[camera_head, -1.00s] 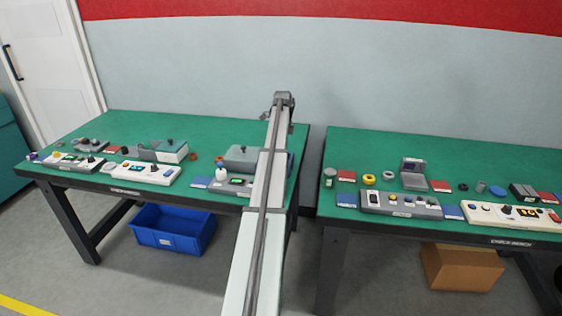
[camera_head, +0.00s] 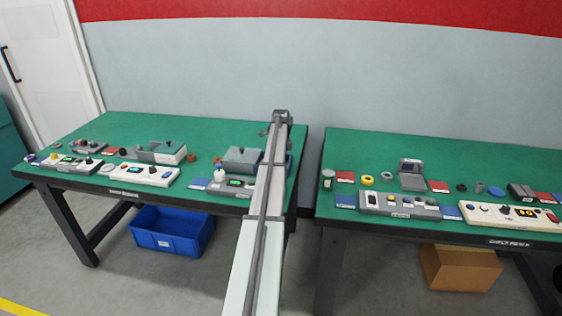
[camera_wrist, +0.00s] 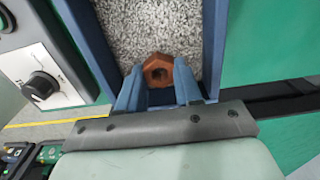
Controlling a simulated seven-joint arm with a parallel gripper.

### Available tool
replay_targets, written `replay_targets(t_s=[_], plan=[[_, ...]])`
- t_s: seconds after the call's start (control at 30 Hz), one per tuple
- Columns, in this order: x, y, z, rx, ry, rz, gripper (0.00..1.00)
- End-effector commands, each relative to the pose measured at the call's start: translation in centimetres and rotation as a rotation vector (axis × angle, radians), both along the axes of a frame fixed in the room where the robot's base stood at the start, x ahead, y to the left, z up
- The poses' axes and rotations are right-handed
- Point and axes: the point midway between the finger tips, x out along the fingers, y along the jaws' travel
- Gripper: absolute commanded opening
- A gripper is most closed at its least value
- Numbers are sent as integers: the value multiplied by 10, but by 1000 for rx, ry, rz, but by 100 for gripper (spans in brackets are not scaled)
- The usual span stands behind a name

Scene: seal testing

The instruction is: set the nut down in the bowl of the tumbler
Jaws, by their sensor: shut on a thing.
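The nut (camera_wrist: 158,60), reddish-brown and six-sided with a dark hole, is pinched between the blue fingertips of my gripper (camera_wrist: 158,86) in the wrist view. Behind it is the tumbler's bowl (camera_wrist: 213,40), a blue-walled box filled with speckled grey grit. The nut is over the near part of the grit, close to the near wall. I cannot tell whether it touches the grit. In the head view my arm hides most of the bowl, and the nut cannot be made out.
A control panel with a black knob (camera_wrist: 40,85) stands left of the bowl in the wrist view. In the head view a grey lidded unit (camera_head: 242,158) is left of my arm. Green bench top (camera_wrist: 265,45) lies clear to the bowl's right.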

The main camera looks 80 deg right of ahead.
Motion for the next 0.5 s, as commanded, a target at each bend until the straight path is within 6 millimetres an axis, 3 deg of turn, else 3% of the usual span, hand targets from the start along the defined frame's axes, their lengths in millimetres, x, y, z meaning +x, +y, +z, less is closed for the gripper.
replay_targets(t_s=[0.3,0.5], plan=[[0,0,0,0,0,0,60],[0,0,0,0,0,0,60]])
